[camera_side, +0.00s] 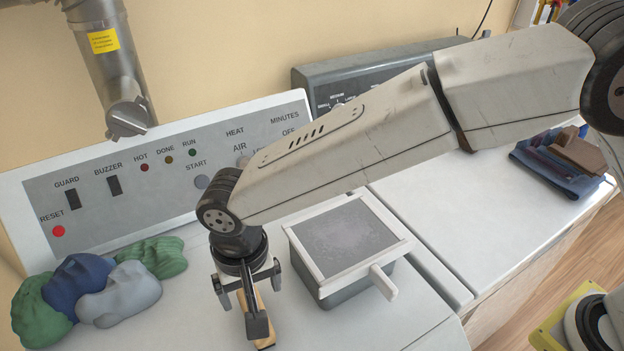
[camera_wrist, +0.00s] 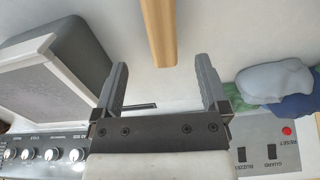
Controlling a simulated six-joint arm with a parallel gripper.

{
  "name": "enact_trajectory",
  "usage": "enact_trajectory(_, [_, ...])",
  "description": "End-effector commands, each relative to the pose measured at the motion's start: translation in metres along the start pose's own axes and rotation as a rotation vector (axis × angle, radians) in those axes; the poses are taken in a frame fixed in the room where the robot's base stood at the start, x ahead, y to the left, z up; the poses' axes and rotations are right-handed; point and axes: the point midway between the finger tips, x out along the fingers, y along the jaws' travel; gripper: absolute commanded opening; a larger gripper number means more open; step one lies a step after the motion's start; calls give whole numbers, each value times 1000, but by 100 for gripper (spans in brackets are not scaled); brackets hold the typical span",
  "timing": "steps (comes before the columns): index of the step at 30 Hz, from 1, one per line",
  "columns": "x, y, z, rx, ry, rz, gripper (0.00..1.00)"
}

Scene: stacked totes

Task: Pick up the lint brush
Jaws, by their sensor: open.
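The lint brush shows as a light wooden bar (camera_side: 265,318) on the white machine top, partly hidden behind my gripper (camera_side: 242,312) in the side view. In the wrist view its wooden end (camera_wrist: 160,32) comes in from the top edge and ends about between the fingertips. My gripper (camera_wrist: 163,66) is open, with one finger on each side of that end and a gap on both sides. I see no contact. The brush's bristles cannot be made out, and its far end is out of the wrist view.
A lint screen in a white frame (camera_side: 398,247) sits on a grey bin just right of my gripper. Crumpled green, blue and grey cloths (camera_side: 120,292) lie left. The control panel (camera_side: 130,190) stands behind. Folded dark cloth (camera_side: 548,170) lies far right. The front top is clear.

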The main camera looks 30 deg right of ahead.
Motion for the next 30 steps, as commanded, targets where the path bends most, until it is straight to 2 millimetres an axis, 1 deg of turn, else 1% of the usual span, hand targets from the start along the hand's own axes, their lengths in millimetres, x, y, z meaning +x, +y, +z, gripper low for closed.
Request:
enact_trajectory(6, [18,0,0,0,-2,2,94])
enact_trajectory(9, [23,0,0,0,-2,2,94])
enact_trajectory(15, [25,0,0,0,-1,1,94])
enact_trajectory(19, [31,0,-1,0,-1,1,94])
enact_trajectory(30, [70,-2,-4,0,-1,2,94])
